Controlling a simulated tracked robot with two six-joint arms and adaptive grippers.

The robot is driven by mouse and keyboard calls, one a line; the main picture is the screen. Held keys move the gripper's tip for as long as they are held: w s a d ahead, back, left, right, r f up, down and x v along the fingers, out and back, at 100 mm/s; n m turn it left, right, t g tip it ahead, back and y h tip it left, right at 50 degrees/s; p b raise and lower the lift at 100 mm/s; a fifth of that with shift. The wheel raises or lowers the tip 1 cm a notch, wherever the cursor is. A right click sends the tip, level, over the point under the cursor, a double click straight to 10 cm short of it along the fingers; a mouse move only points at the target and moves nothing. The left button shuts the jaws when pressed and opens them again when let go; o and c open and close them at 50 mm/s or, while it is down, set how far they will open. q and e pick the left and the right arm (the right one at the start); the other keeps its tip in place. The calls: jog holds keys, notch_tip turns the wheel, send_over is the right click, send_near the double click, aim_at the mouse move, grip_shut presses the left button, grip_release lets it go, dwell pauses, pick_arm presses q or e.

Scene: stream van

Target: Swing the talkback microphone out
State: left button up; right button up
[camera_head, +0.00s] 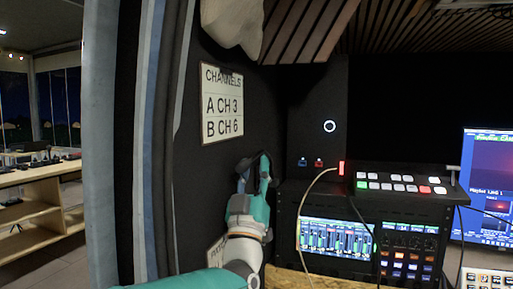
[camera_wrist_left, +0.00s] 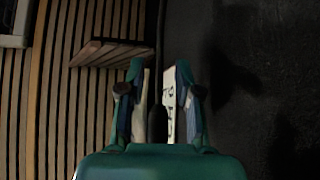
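My left gripper (camera_head: 254,168) is near the black wall below the channels sign, its fingers pointing up and away from me. In the left wrist view the gripper (camera_wrist_left: 160,72) has its two fingers apart. A dark elongated shape on a thin dark stalk, which looks like the talkback microphone (camera_wrist_left: 157,124), shows between them. Pale strips show on both sides of it, so the fingers do not appear shut on it. I cannot tell how deep it sits between them. In the head view I cannot make the microphone out against the black wall. My right gripper is not in view.
The channels sign (camera_head: 222,104) hangs on the wall above the gripper. To the right stand a rack with a lit screen (camera_head: 337,240), a button panel (camera_head: 400,185) and a monitor (camera_head: 490,170). A pale cable (camera_head: 302,205) hangs by the rack. A padded post (camera_head: 103,140) stands left.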

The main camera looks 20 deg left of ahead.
aim_at(256, 157)
pick_arm(q)
jog(key=shift+p+x, duration=0.5)
jog(key=shift+x, duration=1.2)
grip_shut()
